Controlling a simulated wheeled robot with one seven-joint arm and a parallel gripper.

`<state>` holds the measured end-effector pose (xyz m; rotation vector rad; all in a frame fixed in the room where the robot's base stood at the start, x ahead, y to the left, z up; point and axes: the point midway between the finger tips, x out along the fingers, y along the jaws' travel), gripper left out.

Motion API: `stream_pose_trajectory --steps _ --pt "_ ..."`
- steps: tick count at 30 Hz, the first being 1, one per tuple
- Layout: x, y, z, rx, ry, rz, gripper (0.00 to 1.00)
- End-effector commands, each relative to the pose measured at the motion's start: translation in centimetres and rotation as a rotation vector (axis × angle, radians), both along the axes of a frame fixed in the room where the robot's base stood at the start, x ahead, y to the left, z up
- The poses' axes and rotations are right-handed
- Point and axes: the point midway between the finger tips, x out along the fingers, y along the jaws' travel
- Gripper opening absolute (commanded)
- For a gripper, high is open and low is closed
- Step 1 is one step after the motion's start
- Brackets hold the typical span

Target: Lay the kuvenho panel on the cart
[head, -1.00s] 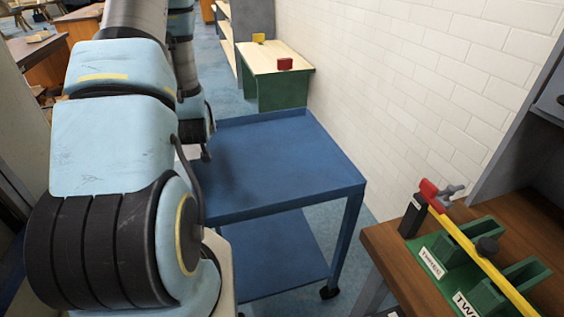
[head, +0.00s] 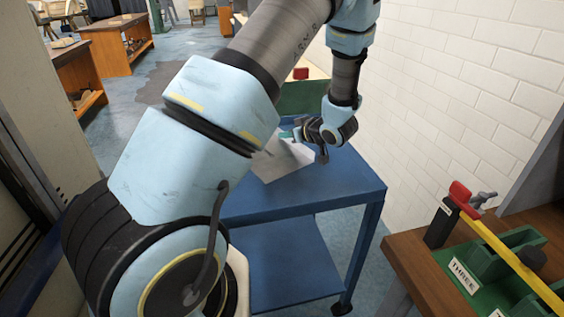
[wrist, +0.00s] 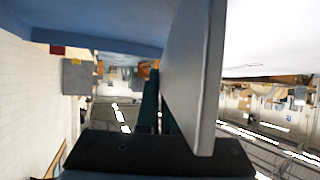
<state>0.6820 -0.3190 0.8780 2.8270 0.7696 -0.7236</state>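The kuvenho panel (head: 285,164) is a flat, pale grey board, partly hidden behind my arm in the head view. It also shows large and edge-on in the wrist view (wrist: 192,75). My gripper (head: 292,134) is over the cart, its teal fingers shut on the panel by one edge. In the wrist view the fingers (wrist: 160,108) are largely hidden by the panel. The panel is tilted; I cannot tell if its lower edge touches the cart. The blue cart (head: 340,185) has a top tray and a lower shelf (head: 285,262); its visible top is otherwise bare.
A wooden bench with green trays (head: 515,245) and a yellow-and-red clamp (head: 490,235) stands right of the cart. A white brick wall (head: 450,100) runs along the right. A green cabinet with a red object (head: 301,74) stands behind the cart. Open floor lies at the back left.

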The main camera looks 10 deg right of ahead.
Motion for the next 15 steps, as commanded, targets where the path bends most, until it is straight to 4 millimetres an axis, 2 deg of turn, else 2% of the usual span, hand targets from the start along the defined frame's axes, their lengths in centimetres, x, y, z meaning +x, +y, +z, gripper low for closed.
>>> stream_pose_trajectory --steps 4,11,15 --pt "0.0 0.1 -2.7 0.005 0.003 0.000 0.00" --pt "0.0 0.1 -4.8 0.002 0.000 0.000 0.00" --pt "0.0 0.1 -6.7 0.004 0.001 0.000 0.00"
